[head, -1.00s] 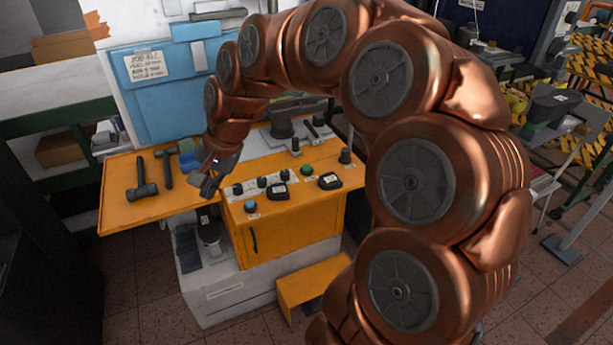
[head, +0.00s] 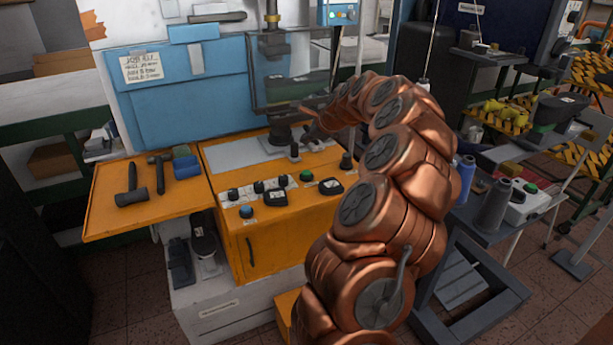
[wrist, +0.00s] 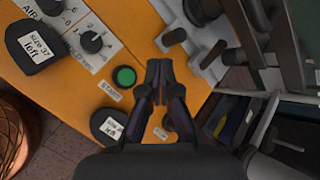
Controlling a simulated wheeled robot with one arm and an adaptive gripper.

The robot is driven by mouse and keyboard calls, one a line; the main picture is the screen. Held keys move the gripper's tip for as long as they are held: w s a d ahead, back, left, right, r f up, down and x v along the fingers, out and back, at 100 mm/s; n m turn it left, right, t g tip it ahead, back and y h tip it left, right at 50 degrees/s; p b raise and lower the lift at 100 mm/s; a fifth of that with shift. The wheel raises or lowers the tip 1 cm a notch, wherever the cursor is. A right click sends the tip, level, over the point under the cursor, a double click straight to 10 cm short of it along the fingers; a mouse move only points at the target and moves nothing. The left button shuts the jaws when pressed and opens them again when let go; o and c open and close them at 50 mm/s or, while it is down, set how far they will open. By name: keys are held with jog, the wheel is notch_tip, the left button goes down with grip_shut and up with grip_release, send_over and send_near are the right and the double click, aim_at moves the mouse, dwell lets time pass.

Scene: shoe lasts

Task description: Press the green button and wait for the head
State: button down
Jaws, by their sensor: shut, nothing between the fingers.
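The green button (head: 306,175) sits on the orange machine panel, toward its right part. In the wrist view the green button (wrist: 123,76) is a round cap in a dark ring, with a small label below it. My gripper (wrist: 159,70) is shut and empty, its tips above the panel just right of the button. The tips look apart from the button, though their height is hard to judge. In the head view my arm reaches in from the right and its fingers are hard to make out. The machine's upright head (head: 273,45) stands behind the panel, above a dark fixture (head: 282,132).
Black knobs (head: 259,187), a blue button (head: 246,211) and two dark labelled pads (head: 330,186) share the panel. Hammers (head: 132,188) lie on the left shelf. A clear guard (head: 292,75) stands behind. A white box with another green button (head: 531,188) is at right.

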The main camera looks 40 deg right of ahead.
jog(key=shift+f, duration=0.1)
dwell(0.3)
jog(key=b, duration=0.4)
send_over(308, 173)
jog(key=shift+a+f, duration=0.1)
jog(key=shift+f, duration=4.25)
jog(key=shift+f, duration=0.1)
jog(key=shift+f, duration=0.25)
jog(key=shift+f, duration=0.55)
jog(key=shift+r+p, duration=0.15)
jog(key=shift+p, duration=0.15)
jog(key=shift+r+p, duration=0.55)
jog(key=shift+r, duration=0.25)
